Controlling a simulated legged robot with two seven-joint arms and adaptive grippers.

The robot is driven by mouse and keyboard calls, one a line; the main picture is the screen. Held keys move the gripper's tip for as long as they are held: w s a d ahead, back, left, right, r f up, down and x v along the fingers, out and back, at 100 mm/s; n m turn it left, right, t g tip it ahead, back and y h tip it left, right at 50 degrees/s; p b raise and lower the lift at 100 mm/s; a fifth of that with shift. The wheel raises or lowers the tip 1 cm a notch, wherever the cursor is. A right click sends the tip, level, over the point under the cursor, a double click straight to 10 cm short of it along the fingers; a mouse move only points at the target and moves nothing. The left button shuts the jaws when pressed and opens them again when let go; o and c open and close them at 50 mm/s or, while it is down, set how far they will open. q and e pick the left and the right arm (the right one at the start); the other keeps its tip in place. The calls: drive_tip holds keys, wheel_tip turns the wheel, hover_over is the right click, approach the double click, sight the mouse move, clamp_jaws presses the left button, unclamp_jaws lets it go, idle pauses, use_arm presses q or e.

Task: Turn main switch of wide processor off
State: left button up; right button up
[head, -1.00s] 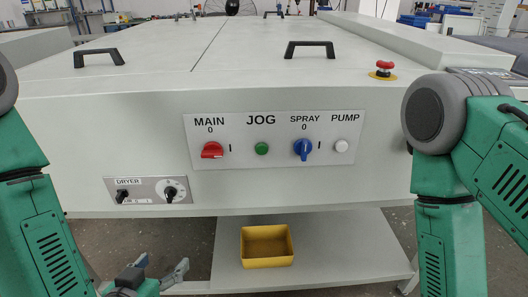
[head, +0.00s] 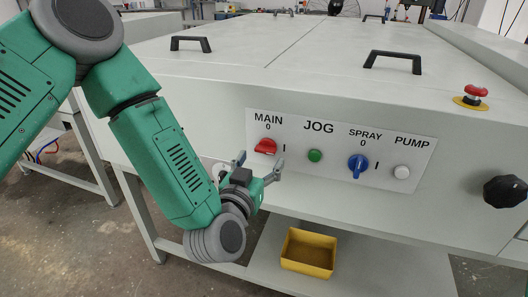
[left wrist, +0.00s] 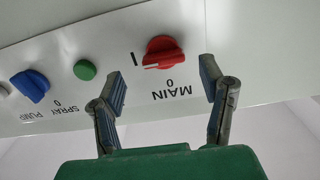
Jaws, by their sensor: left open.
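The red main switch (head: 266,146) is on the processor's white front panel, under the label MAIN and 0, with an I to its right. In the left wrist view, upside down, the red switch (left wrist: 165,52) shows a white mark on the side facing the I. My left gripper (head: 259,163) is open, just in front of and slightly below the switch in the head view. In the left wrist view its two fingers (left wrist: 163,82) are spread, with the switch beyond the gap between them. Contact is not visible. My right gripper is out of view.
The green jog button (head: 315,156), blue spray switch (head: 358,166) and white pump button (head: 402,172) sit right of the main switch. A red emergency button (head: 476,92) is on top, a black knob (head: 505,191) at right. A yellow bin (head: 308,253) stands on the lower shelf.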

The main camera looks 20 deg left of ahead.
sight(266, 153)
use_arm(q)
drive_tip(key=w, duration=0.1)
drive_tip(key=w+d, duration=0.1)
drive_tip(key=shift+w+d+r, duration=0.1)
drive_tip(key=shift+w+d, duration=0.05)
drive_tip(key=shift+w, duration=0.2)
drive_tip(key=shift+w+r, duration=0.15)
drive_tip(key=shift+w, duration=0.1)
drive_tip(key=shift+w+a+f, duration=0.2)
drive_tip(key=shift+w+a, duration=0.15)
drive_tip(key=shift+a, duration=0.35)
drive_tip(key=shift+w+a+f, duration=0.2)
drive_tip(key=shift+w+a, duration=0.1)
drive_tip(key=shift+a, duration=0.4)
drive_tip(key=shift+d+r, duration=0.1)
drive_tip(key=shift+d, duration=0.15)
drive_tip(key=shift+c, duration=0.8)
drive_tip(key=shift+s+d, duration=0.15)
drive_tip(key=shift+d, duration=0.2)
drive_tip(key=c, duration=0.7)
drive_tip(key=shift+d+r, duration=0.15)
drive_tip(key=shift+d, duration=0.2)
drive_tip(key=c, duration=0.3)
drive_tip(key=shift+a, duration=0.1)
